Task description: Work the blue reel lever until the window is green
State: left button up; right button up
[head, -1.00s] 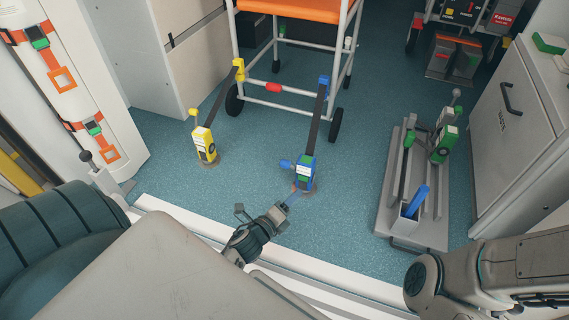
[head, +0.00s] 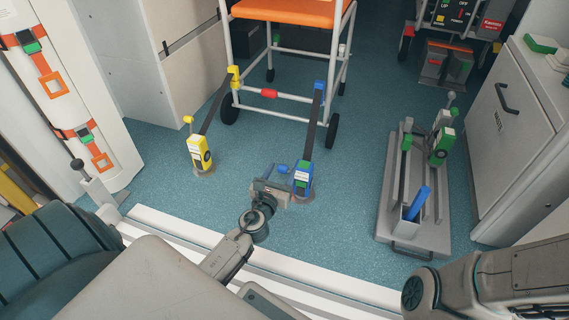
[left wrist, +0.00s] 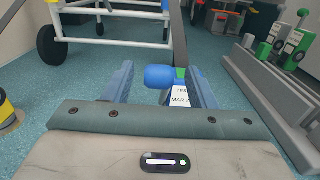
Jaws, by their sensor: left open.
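The blue reel (head: 304,180) stands on the floor, with a dark strap running up to a blue fitting (head: 320,88) on the chair frame. Its lever ends in a blue knob (head: 283,168) on the reel's left side. My left gripper (head: 272,186) is open just left of the reel. A small green patch shows near the reel's top, but I cannot tell the window's colour. My right gripper is out of view.
A yellow reel (head: 200,154) stands to the left, strapped to the orange-seated chair (head: 290,12). A grey rack (head: 425,232) with green reels stands at the right, beside a grey cabinet (head: 505,130). The floor between the blue reel and the rack is clear.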

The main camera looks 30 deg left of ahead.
pick_arm(q)
jog(key=shift+x, duration=1.9)
grip_shut()
